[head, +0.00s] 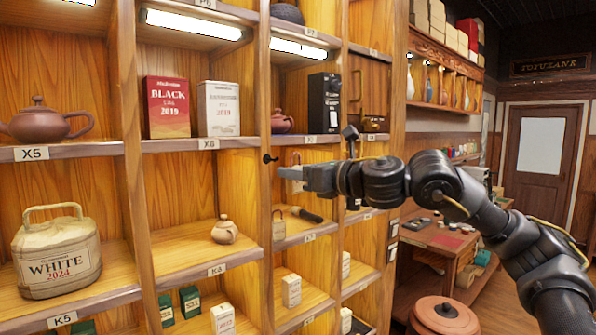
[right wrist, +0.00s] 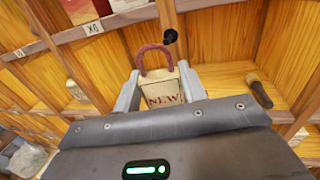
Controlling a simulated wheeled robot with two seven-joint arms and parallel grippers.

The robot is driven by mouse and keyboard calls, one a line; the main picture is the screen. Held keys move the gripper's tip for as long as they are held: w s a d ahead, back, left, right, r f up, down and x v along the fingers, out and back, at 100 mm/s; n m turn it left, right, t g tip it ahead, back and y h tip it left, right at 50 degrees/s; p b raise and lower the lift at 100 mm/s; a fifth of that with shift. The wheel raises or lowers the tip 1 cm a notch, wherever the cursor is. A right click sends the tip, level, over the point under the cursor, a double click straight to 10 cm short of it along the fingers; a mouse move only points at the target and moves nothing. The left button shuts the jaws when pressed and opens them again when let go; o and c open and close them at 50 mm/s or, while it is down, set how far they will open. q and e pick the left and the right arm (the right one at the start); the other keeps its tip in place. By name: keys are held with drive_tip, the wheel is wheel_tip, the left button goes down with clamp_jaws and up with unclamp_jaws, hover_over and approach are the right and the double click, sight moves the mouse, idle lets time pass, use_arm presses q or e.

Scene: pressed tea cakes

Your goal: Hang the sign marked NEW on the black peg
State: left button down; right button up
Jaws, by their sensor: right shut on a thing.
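The NEW sign (right wrist: 165,92) is a small beige tag with dark red lettering and a reddish loop handle on top. My right gripper (right wrist: 159,80) is shut on its sides. In the head view my right gripper (head: 296,178) hides much of the sign. The black peg (head: 270,158) sticks out of a wooden shelf post, just left of and above the gripper. In the right wrist view the peg (right wrist: 170,37) shows bare, right of and slightly above the loop's top. The loop looks apart from it; the depth gap is unclear. My left gripper is out of view.
Shelves around hold a white tin (head: 219,108), a black box (head: 323,103), a small clay pot (head: 225,231) and a dark-handled tool (head: 306,215). The post's front around the peg is clear.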

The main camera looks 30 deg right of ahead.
drive_tip(key=shift+w+d+f+p+x, duration=0.1)
drive_tip(key=shift+d+p+x, duration=0.15)
drive_tip(key=shift+x, duration=1.1)
drive_tip(key=shift+w+d+f+p+x, duration=0.1)
drive_tip(key=shift+d+p+x, duration=0.2)
drive_tip(key=shift+x, duration=1.05)
drive_tip(key=shift+w+d+f+p+x, duration=0.15)
drive_tip(key=shift+d+p+x, duration=0.1)
drive_tip(key=shift+x, duration=1.1)
drive_tip(key=shift+w+a+f+b, duration=0.1)
drive_tip(key=shift+w+f+b, duration=0.3)
drive_tip(key=shift+w+b, duration=0.3)
drive_tip(key=o, duration=1.8)
drive_tip(key=shift+s, duration=0.1)
drive_tip(key=shift+s, duration=0.1)
drive_tip(key=b, duration=0.2)
approach(265, 171)
drive_tip(key=shift+w, duration=0.3)
